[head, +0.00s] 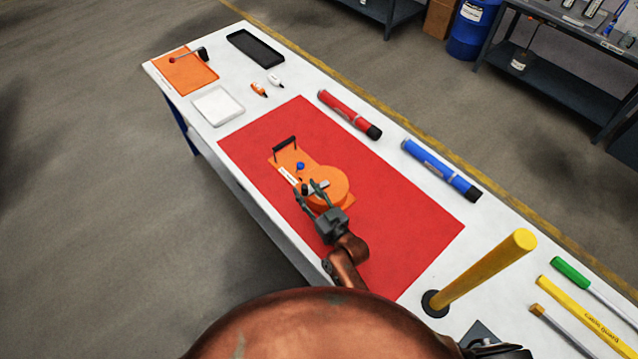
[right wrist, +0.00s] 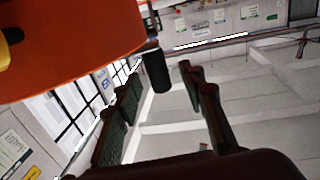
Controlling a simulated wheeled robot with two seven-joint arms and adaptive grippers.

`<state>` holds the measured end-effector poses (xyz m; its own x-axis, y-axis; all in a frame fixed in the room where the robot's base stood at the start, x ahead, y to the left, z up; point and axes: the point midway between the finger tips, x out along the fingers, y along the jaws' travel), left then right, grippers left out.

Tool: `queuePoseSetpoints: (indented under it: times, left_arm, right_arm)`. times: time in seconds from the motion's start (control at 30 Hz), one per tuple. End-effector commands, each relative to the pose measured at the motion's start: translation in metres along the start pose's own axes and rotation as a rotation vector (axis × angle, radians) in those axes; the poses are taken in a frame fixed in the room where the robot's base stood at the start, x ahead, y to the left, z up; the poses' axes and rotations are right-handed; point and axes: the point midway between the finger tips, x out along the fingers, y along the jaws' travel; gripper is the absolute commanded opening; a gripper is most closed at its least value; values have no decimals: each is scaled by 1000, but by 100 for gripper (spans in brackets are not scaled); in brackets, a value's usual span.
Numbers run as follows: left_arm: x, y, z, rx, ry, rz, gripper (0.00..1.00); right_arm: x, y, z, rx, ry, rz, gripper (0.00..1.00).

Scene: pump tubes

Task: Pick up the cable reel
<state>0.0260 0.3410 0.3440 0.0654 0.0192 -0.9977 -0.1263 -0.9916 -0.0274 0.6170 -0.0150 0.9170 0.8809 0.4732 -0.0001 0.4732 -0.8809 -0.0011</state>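The cable reel is an orange unit with a round drum (head: 328,186), a flat base and a black bar handle (head: 285,145) at its far end. It lies on the red mat (head: 400,216). My right gripper (head: 314,188) is over the near side of the drum. In the right wrist view, its two fingers (right wrist: 160,80) are apart. The orange drum (right wrist: 70,40) fills the upper left there. A short black knob (right wrist: 155,70) shows between the fingertips, with visible gaps; I cannot tell its exact depth. My left gripper is not in view.
A red tube (head: 348,114) and a blue tube (head: 440,168) lie along the table's far edge. A yellow post (head: 485,270) stands on the right. A white tray (head: 217,106) and a black tray (head: 255,47) are at the far left. Much of the mat around the reel is clear.

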Motion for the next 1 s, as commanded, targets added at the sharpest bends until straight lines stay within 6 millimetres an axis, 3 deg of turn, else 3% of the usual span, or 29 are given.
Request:
queuePoseSetpoints:
  times: [0.13,0.4,0.93,1.0]
  left_arm:
    - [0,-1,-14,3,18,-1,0]
    - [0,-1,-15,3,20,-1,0]
    - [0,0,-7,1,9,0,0]
    - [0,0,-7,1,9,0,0]
  right_arm:
    - [16,1,0,-1,0,2,37]
    - [18,1,1,-1,-1,2,37]
    - [18,1,1,-1,-1,2,1]
    - [18,1,1,-1,-1,2,0]
